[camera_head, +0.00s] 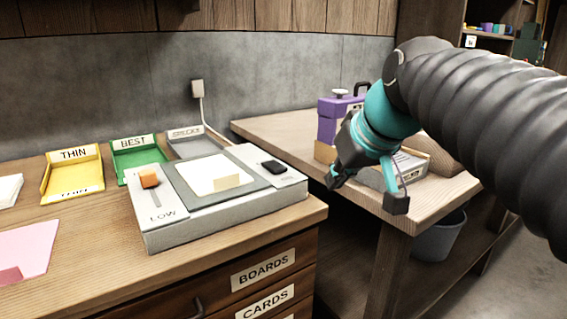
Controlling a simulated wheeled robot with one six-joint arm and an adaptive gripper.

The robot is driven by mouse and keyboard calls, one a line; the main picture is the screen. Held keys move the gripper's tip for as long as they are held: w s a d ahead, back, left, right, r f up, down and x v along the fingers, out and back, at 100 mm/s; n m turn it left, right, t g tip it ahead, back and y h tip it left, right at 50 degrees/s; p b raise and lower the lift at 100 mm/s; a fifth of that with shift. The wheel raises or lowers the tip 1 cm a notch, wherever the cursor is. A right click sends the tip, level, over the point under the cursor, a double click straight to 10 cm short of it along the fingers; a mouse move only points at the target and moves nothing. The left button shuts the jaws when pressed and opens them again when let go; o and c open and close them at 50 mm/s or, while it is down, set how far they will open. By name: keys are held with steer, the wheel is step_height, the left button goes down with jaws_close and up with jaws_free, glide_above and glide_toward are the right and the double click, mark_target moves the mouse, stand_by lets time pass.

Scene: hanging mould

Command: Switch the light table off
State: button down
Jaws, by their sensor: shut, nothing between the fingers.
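The light table (175,235) is a low grey box on the wooden bench. Its pale panel (207,172) looks bright, with a small tan piece (226,183) at its front edge. A black switch (273,167) sits on the right part of its top. An orange slider knob (149,181) sits at the left, above the word LOW. Which way the switch is tipped is too small to tell. My gripper (366,192) is shut and empty, to the right of the light table and apart from it, in front of the second table.
Yellow THIN (73,184), green BEST (124,168) and grey SPECKS (182,146) trays stand behind and left of the light table. A wall plug (197,88) with a cord is behind. A purple box (328,125) stands on the second table (272,127). A gap separates the benches.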

steer(key=w+a+r+n+y, duration=0.2)
steer(key=w+a+r, duration=0.3)
steer(key=r, duration=0.4)
steer(key=shift+w+n+b, duration=0.35)
steer(key=shift+w+n, duration=0.05)
steer(key=shift+w, duration=0.4)
glide_above(276, 166)
steer(key=s+d, duration=0.2)
steer(key=s, duration=0.1)
steer(key=f, duration=0.6)
steer(key=shift+w+a+f, duration=0.1)
steer(key=shift+w+f, duration=0.1)
steer(key=shift+f, duration=0.05)
steer(key=f, duration=0.1)
steer(key=f+b, duration=0.1)
steer(key=f, duration=0.1)
steer(key=shift+w+a+f, duration=0.1)
steer(key=shift+w+f, duration=0.05)
steer(key=shift+w, duration=0.05)
steer(key=shift+f, duration=0.6)
